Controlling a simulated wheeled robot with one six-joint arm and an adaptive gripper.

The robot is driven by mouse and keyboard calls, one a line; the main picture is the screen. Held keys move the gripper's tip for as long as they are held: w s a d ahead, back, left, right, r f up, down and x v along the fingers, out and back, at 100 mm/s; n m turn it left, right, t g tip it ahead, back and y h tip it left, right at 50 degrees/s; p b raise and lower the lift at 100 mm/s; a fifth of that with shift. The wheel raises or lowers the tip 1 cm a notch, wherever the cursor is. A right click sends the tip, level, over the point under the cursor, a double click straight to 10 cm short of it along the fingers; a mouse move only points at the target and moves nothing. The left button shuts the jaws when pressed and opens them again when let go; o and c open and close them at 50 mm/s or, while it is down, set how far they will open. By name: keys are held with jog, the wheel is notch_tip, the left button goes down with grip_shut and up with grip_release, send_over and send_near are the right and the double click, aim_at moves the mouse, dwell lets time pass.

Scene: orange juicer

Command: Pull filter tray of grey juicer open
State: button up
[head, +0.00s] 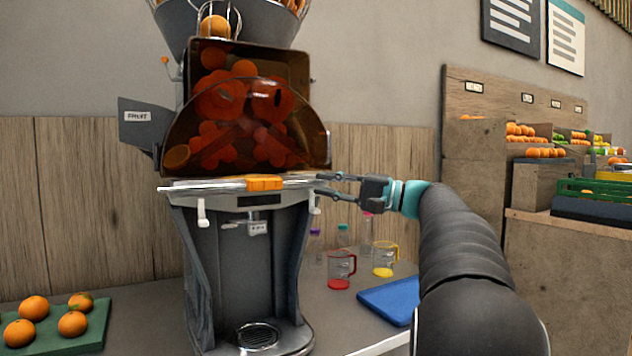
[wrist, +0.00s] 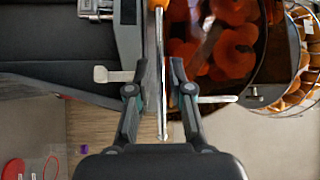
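The grey juicer (head: 205,250) stands on the counter. Its filter tray (head: 210,187) is a thin, pale metal slab below the dark clear cover, with an orange handle (head: 265,183) at its front middle. My gripper (head: 320,184) is at the right end of the tray, with its fingers apart, one above the other. In the wrist view the tray's edge (wrist: 162,110) runs between the two fingers, and the orange handle (wrist: 157,4) shows at the top edge. I see no firm grip on the tray; whether a finger touches it cannot be told.
A red-rimmed jug (head: 340,270), a yellow-rimmed jug (head: 384,260) and a blue board (head: 390,299) lie right of the juicer. A green tray (head: 85,338) with oranges is at the left. Space before the juicer is clear.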

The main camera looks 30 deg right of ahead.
jog(key=shift+x, duration=1.35)
grip_shut()
